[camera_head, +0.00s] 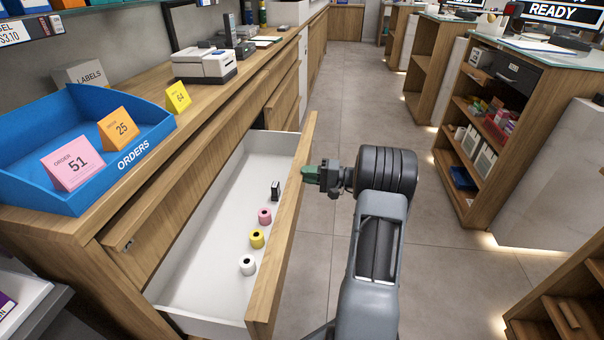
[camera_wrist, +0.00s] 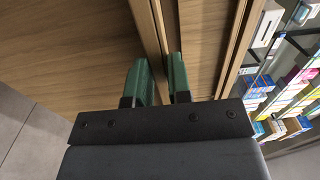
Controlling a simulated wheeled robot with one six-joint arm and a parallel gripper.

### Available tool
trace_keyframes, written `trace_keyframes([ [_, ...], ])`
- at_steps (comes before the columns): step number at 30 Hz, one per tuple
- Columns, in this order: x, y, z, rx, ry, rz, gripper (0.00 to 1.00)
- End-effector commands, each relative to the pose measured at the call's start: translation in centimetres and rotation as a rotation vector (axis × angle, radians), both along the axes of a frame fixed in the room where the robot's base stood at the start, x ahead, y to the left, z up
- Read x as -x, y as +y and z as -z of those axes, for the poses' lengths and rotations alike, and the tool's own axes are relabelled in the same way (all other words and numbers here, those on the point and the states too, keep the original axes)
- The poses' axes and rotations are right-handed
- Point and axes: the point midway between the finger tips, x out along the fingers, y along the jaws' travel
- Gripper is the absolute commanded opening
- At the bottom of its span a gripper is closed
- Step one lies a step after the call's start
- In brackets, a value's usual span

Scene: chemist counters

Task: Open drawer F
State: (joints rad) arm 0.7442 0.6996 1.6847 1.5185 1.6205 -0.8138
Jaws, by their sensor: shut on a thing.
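A wide drawer (camera_head: 205,290) with a white inside stands pulled out from the wooden counter on the left. No letter on its front is readable, so I cannot tell whether it is F. Its wooden front panel (camera_head: 286,235) faces right, towards my arm. My gripper (camera_head: 309,173) is at the outer side of this panel, near its far end. In the wrist view, the green fingers of my gripper (camera_wrist: 161,68) are on either side of a thin wooden edge on the drawer front (camera_wrist: 150,30). My gripper is shut on that edge; the exact grip is partly hidden.
The drawer holds white, yellow and pink rolls (camera_head: 257,239) and a small black item (camera_head: 275,190). A blue orders tray (camera_head: 150,143) and a printer (camera_head: 204,66) stand on the counter. Open shelves (camera_head: 490,140) line the right. The grey floor (camera_head: 335,100) between is clear.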

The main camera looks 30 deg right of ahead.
Motion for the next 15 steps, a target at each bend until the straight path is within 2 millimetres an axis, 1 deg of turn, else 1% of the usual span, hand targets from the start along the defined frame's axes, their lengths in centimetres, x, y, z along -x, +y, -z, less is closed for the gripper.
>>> trace_keyframes([
  [6,0.88,-1.01,0.00,0.000,0.000,-0.006,0.00],
  [15,1.13,-1.29,-0.02,0.001,-0.001,-0.005,0.00],
])
